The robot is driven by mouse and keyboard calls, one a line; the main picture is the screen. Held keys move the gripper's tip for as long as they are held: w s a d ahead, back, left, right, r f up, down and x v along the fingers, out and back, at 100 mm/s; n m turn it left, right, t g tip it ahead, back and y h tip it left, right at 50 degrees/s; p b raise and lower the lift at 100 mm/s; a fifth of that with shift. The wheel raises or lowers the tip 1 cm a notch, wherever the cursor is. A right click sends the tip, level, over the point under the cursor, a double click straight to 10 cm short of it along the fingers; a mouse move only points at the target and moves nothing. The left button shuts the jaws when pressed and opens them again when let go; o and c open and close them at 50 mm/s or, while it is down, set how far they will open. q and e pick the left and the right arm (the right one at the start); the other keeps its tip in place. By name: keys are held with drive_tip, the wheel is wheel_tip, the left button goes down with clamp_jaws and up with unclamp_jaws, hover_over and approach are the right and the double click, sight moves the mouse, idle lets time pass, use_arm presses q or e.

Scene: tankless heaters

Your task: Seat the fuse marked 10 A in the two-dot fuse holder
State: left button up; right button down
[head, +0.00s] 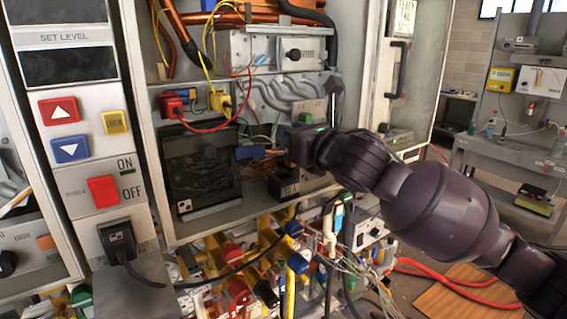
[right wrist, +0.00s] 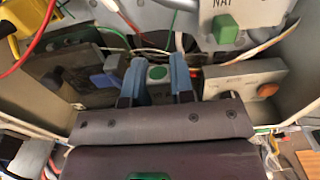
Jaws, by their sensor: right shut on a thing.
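My right gripper (head: 300,150) reaches into the open cabinet from the right. In the right wrist view its two blue fingers (right wrist: 160,78) stand a little apart, shut on a small grey piece with a round green spot (right wrist: 157,72). A dark block marked "10 A" (head: 287,188) shows just below the hand, near the front edge of the shelf. Whether it is joined to the held piece cannot be told. My left gripper is not in view.
A dark unit with a blue block (right wrist: 105,80) stands left of the fingers. A grey box with an orange button (right wrist: 267,90) stands close on the right. Wires cross behind. A black-fronted box (head: 200,170) fills the shelf's left. Pipes and cables crowd below.

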drive_tip(key=shift+w+a+f, duration=0.3)
drive_tip(key=shift+w+f, duration=0.15)
drive_tip(key=shift+f, duration=0.7)
drive_tip(key=shift+w+a+f, duration=0.3)
drive_tip(key=shift+w+f, duration=0.1)
drive_tip(key=shift+f, duration=0.75)
drive_tip(key=shift+w+a+f, duration=0.3)
drive_tip(key=shift+w+f, duration=0.15)
drive_tip(key=shift+f, duration=0.7)
drive_tip(key=shift+f, duration=0.15)
drive_tip(key=c, duration=1)
unclamp_jaws()
